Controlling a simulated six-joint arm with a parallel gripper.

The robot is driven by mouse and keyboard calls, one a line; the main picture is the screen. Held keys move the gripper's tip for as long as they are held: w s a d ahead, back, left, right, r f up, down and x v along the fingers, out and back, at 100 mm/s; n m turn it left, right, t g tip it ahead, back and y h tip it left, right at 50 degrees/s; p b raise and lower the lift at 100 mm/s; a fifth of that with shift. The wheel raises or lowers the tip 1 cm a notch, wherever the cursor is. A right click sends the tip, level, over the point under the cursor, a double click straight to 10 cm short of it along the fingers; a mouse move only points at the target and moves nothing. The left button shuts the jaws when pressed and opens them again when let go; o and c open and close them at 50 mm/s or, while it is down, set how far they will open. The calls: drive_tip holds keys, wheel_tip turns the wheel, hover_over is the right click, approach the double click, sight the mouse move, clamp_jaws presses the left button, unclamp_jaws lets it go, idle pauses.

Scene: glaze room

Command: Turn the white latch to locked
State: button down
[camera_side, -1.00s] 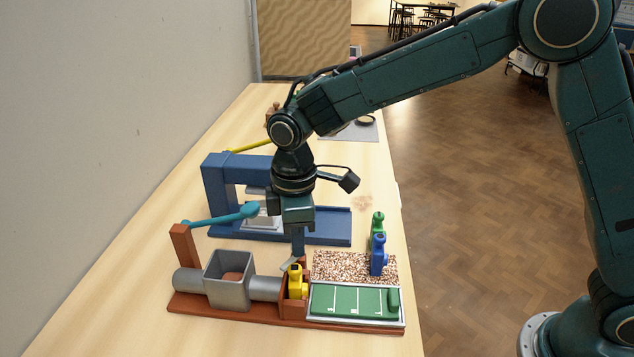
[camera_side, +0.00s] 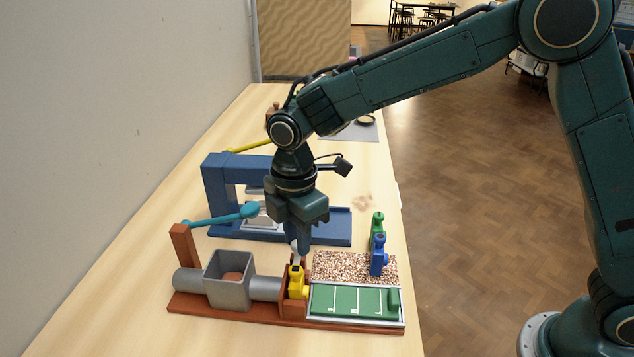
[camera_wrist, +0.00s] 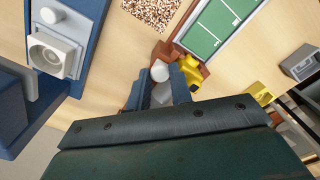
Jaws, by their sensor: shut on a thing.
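The white latch (camera_side: 295,246) shows as a small pale piece at the back of the brown holder around the yellow figure (camera_side: 297,283) in the side view. In the wrist view, the white latch (camera_wrist: 160,71) has a round white end beside the holder, with a paler part between my fingers. My gripper (camera_side: 300,253) points down and is shut on the latch; its fingers (camera_wrist: 158,93) stand on either side of it in the wrist view. The fingers hide part of the latch, and I cannot read any locked mark.
Blue (camera_side: 378,258) and green (camera_side: 377,228) figures stand right of my gripper. A blue press frame (camera_side: 215,190) is behind.

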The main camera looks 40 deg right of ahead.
drive_tip(key=shift+r, duration=0.1)
drive_tip(key=c, duration=1.3)
unclamp_jaws()
drive_tip(key=shift+o, duration=0.2)
wheel_tip(320, 180, up, 14)
